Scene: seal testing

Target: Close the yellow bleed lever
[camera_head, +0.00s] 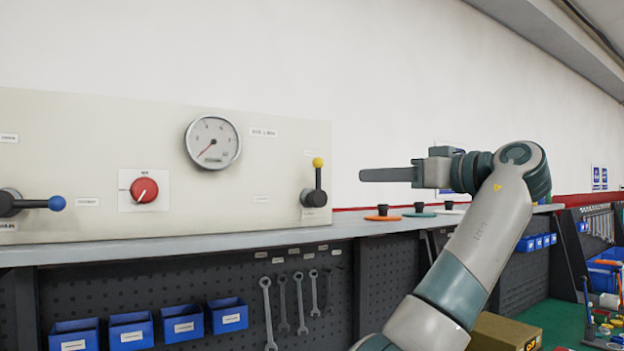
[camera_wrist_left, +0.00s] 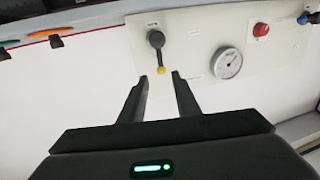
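The yellow bleed lever (camera_head: 317,185) is a black handle with a yellow ball on top, mounted at the right end of the beige panel. Its handle points straight up in the head view. My left gripper (camera_head: 364,175) is to the right of the lever, fingers pointing left at it, with a gap between. The wrist view shows the picture turned over, with the lever (camera_wrist_left: 157,52) hanging ball-down just beyond the fingertips. The left gripper (camera_wrist_left: 160,76) is open, with the yellow ball lined up between its two fingers and nothing held. My right gripper is in neither view.
The beige panel (camera_head: 90,130) also carries a gauge (camera_head: 212,142), a red knob (camera_head: 144,190) and a blue-tipped lever (camera_head: 40,203). Orange, green and white discs with black knobs (camera_head: 382,214) lie on the shelf beneath my gripper. Wrenches and blue bins hang below.

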